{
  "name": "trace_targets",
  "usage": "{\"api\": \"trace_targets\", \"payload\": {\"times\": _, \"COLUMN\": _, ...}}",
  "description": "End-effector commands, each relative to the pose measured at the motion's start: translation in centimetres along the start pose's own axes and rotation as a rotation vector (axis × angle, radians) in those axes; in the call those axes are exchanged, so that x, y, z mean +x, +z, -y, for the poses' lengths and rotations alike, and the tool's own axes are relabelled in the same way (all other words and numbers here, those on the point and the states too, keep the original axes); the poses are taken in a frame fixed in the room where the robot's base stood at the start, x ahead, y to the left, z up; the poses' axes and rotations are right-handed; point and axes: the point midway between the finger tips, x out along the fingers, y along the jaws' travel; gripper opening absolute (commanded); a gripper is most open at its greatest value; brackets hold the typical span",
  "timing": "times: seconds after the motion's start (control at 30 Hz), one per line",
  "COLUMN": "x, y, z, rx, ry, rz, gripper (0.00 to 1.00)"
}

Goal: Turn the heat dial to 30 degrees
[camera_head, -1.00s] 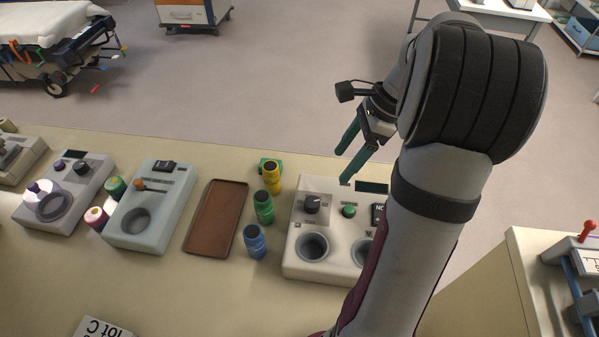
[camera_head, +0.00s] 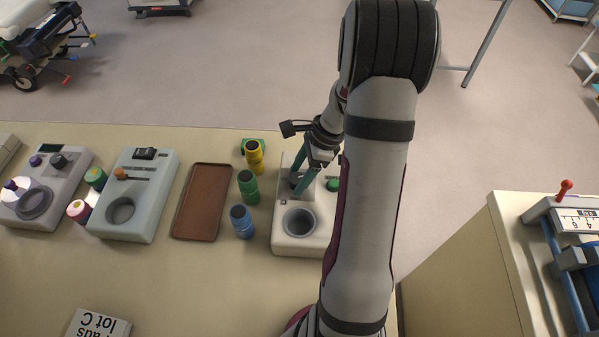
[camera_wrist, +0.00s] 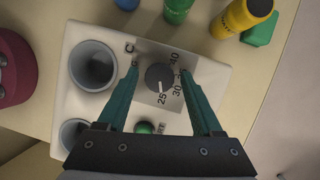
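The heat dial is a dark round knob (camera_wrist: 159,76) on a grey scale plate marked with numbers, including 25, 30 and 40, in the wrist view. A thin pale line on the knob seems to point toward 25. The plate is on a cream warmer unit (camera_head: 290,243) with round wells. My gripper (camera_wrist: 160,67) is open, its two green fingers on opposite sides of the knob with a gap to each. In the head view my gripper (camera_head: 298,182) is over the dial, which the fingers partly hide. My arm hides the unit's right part.
A green button (camera_wrist: 144,127) is near the dial. Blue (camera_head: 242,222), green (camera_head: 249,187) and yellow (camera_head: 254,157) bottles stand left of the unit. A brown tray (camera_head: 203,202) and a pale blue-grey device (camera_head: 141,222) lie further left. The table front is mostly clear.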

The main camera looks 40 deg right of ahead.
Motion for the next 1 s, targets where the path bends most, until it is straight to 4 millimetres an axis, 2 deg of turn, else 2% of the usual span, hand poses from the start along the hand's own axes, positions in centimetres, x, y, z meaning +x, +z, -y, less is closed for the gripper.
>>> {"api": "trace_targets", "payload": {"times": 0.03, "x": -0.02, "y": 0.00, "z": 0.01, "rx": 0.000, "ry": 0.000, "rz": 0.000, "gripper": 0.56}}
{"api": "trace_targets", "payload": {"times": 0.3, "x": -0.04, "y": 0.00, "z": 0.01, "rx": 0.000, "ry": 0.000, "rz": 0.000, "gripper": 0.08}}
{"api": "trace_targets", "payload": {"times": 0.37, "x": -0.04, "y": 0.00, "z": 0.01, "rx": 0.000, "ry": 0.000, "rz": 0.000, "gripper": 0.00}}
{"api": "trace_targets", "payload": {"times": 0.67, "x": -0.07, "y": 0.01, "z": 0.08, "rx": -0.032, "ry": 0.012, "rz": -0.001, "gripper": 0.00}}
{"api": "trace_targets", "payload": {"times": 1.0, "x": -0.06, "y": 0.05, "z": 0.24, "rx": -0.240, "ry": 0.099, "rz": -0.012, "gripper": 0.00}}
